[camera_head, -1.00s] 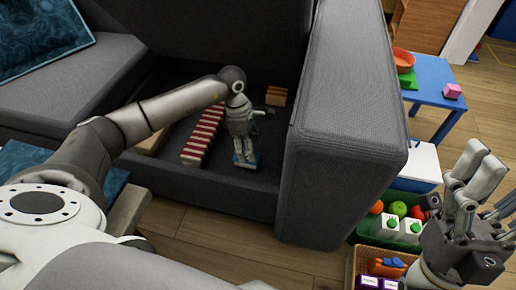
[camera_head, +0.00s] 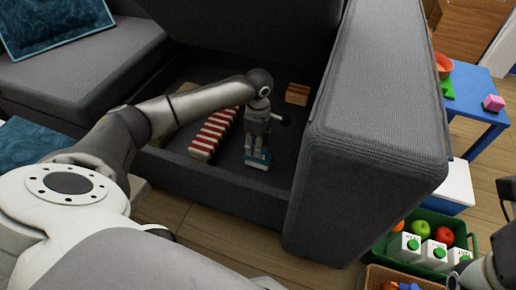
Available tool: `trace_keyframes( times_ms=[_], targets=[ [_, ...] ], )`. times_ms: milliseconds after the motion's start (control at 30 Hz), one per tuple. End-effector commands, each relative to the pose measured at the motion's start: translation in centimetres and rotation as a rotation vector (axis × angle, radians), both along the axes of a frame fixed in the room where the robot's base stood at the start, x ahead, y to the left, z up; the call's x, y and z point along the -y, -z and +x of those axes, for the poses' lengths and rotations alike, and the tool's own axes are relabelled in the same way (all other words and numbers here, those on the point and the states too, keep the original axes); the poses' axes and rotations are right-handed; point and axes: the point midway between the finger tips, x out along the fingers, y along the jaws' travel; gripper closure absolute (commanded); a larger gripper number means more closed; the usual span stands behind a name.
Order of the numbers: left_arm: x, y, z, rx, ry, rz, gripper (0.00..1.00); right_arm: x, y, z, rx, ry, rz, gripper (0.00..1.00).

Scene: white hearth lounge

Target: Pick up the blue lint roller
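The blue lint roller (camera_head: 257,162) shows as a small blue piece on the floor of the open sofa storage compartment (camera_head: 215,184). My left gripper (camera_head: 258,150) points down over it from above, with its fingertips at the blue piece. The fingers hide most of it, and I cannot tell whether they press on it or only stand around it. My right gripper (camera_head: 486,274) is cut off at the lower right edge, away from the sofa; its finger opening is not clear.
A red-and-white striped item (camera_head: 214,132) lies left of my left gripper, and a wooden block (camera_head: 297,94) lies behind it. The thick sofa arm (camera_head: 375,130) walls the right side. A green crate (camera_head: 428,240) with cartons and fruit, a wicker basket (camera_head: 385,278) and a blue table (camera_head: 478,92) stand right.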

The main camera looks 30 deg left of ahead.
Motion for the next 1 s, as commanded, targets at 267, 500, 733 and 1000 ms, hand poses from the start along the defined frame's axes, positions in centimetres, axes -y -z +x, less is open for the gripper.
trace_keyframes(
  times_ms=[267, 500, 733, 1000],
  targets=[
    [-0.1, 2.9, 0.2, 0.001, 0.0, -0.001, 0.52, -0.1, -0.6, -0.4, 0.055, 0.003, -0.004, 0.4],
    [-0.1, 3.0, 0.2, 0.002, 0.0, -0.001, 0.52, -0.2, -0.8, -0.4, 0.057, 0.003, -0.004, 0.4],
    [-0.1, 3.0, 0.2, 0.002, 0.0, -0.001, 0.74, -0.2, -0.8, -0.4, 0.057, 0.003, -0.004, 0.4],
    [-0.1, 3.0, 0.2, 0.002, -0.001, -0.001, 1.0, -0.2, -0.8, -0.4, 0.057, 0.003, -0.005, 0.4]
  ],
)
